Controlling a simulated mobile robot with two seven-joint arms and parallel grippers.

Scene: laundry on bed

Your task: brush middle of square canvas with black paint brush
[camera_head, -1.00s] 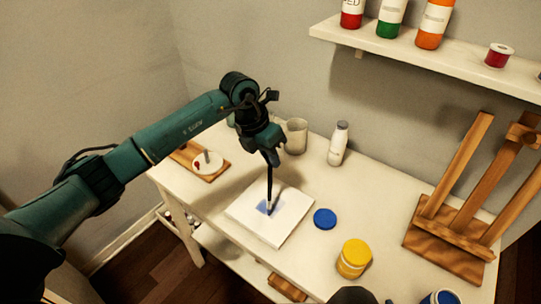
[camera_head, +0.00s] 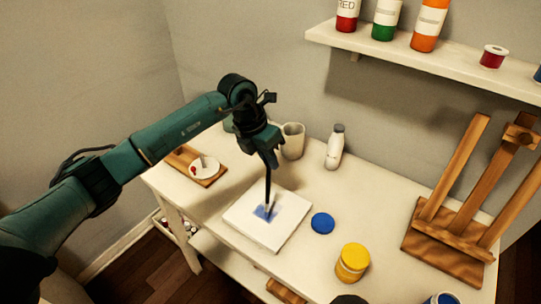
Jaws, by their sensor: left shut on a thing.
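The square white canvas (camera_head: 285,228) lies flat on the table, with a blue painted patch (camera_head: 262,213) near its middle. My left gripper (camera_head: 265,148) is above the canvas, shut on the black paint brush (camera_head: 268,185), which points down nearly upright. The brush tip is at the blue patch; whether it touches the surface is hard to tell. My right gripper is not in view.
A white table (camera_head: 215,222) holds a cup (camera_head: 292,141), a white bottle (camera_head: 335,148), a blue lid (camera_head: 322,223), a yellow jar (camera_head: 352,262) and a wooden easel (camera_head: 450,235). A wooden board with a small white dish (camera_head: 205,168) is at left. A shelf (camera_head: 400,55) with paint bottles hangs above.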

